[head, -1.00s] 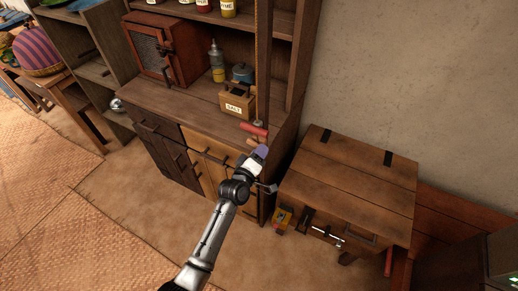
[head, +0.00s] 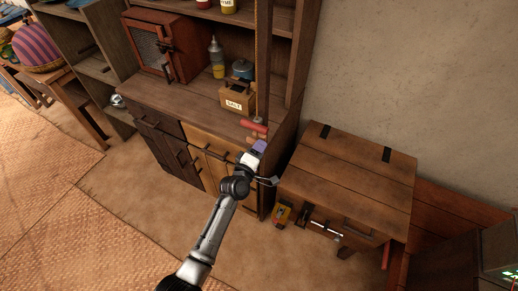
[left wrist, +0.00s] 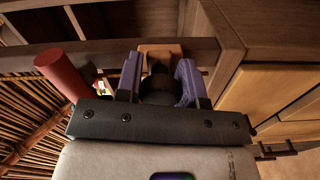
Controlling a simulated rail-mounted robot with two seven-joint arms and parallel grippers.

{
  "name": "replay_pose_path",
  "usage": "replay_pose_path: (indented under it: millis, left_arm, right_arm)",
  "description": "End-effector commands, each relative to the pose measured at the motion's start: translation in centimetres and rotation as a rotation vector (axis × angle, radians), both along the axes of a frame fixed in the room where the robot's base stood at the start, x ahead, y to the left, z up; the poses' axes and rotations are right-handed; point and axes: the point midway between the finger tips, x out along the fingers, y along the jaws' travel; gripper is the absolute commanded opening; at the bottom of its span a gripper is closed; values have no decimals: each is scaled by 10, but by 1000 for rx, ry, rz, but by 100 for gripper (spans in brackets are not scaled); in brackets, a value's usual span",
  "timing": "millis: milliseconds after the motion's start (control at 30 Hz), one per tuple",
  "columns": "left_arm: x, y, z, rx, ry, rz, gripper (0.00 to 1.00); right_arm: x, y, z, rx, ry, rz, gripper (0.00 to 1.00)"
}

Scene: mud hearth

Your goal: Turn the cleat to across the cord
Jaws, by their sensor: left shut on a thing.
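A small brown wooden piece (head: 251,139), which looks like the cleat, is at the right front edge of the cupboard. In the left wrist view the brown piece (left wrist: 160,50) shows just beyond my fingertips. My left gripper (head: 259,147), with purple fingers, is shut there; in the left wrist view its fingers (left wrist: 158,80) flank a dark rounded part below the brown piece. The fingers hide much of the grip, and I cannot tell the cleat's exact angle. A long cord or strip (head: 263,60) runs upright above it. My right gripper is not in view.
A red cylinder (head: 254,125) lies close beside the brown piece. A salt box (head: 236,101) stands on the cupboard top (head: 180,101). A wooden chest (head: 350,178) stands to the right. The woven-mat floor (head: 70,215) at the left is clear.

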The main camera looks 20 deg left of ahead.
Motion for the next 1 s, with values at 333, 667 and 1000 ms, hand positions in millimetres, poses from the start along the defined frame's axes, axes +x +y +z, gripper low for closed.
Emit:
replay_pose_path:
  millis: [333, 667, 1000]
  left_arm:
    - [0, 0, -1, -2, 1, 0, 55]
    - [-2, 0, 0, 0, 1, 0, 61]
    - [-51, 7, 0, -1, 3, 1, 61]
  right_arm:
    - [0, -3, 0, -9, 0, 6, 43]
    - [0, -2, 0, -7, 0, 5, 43]
    - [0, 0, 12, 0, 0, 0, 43]
